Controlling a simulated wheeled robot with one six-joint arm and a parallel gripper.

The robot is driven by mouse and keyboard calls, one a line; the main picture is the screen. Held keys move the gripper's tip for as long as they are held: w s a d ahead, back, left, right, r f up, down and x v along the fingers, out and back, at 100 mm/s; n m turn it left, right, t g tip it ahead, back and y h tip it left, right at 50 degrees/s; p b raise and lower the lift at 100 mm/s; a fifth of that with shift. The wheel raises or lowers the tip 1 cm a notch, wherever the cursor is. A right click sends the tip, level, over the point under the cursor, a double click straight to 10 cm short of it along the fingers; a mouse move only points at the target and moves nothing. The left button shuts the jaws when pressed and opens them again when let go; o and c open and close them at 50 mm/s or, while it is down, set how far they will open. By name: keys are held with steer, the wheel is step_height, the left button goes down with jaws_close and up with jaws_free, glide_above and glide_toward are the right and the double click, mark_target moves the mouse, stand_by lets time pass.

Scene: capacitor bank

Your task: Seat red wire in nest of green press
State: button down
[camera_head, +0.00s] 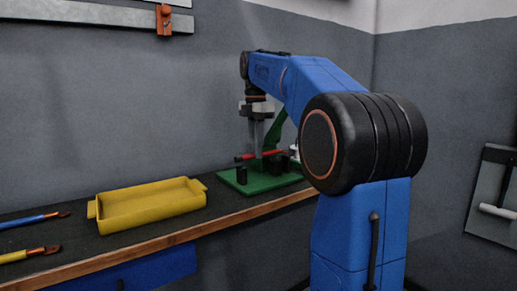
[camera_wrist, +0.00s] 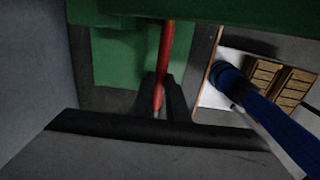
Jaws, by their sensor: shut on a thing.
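The red wire (camera_head: 246,156) lies roughly level between the fingers of my gripper (camera_head: 258,150), above the green press base. In the wrist view the red wire (camera_wrist: 167,55) runs from between the fingertips of my gripper (camera_wrist: 160,92) up to a green edge at the top. My gripper is shut on it. The green press (camera_head: 262,185) has a flat green base, short black posts (camera_head: 241,175) and a slanted green arm (camera_head: 276,130) behind my gripper. I cannot tell which part is the nest, or whether the wire touches the posts.
A yellow tray (camera_head: 150,205) stands on the bench left of the press. A blue wire (camera_head: 30,220) and a yellow wire (camera_head: 28,254) with copper ends lie at the far left. The bench's wooden front edge (camera_head: 160,243) is close by. Bare bench separates tray and press.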

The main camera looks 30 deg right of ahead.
steer(key=shift+w+f, duration=0.4)
steer(key=shift+f, duration=0.35)
steer(key=shift+w+f, duration=0.35)
steer(key=shift+f, duration=0.4)
steer(key=c, duration=1.7)
jaws_free()
steer(key=shift+o, duration=0.2)
step_height(320, 180, up, 12)
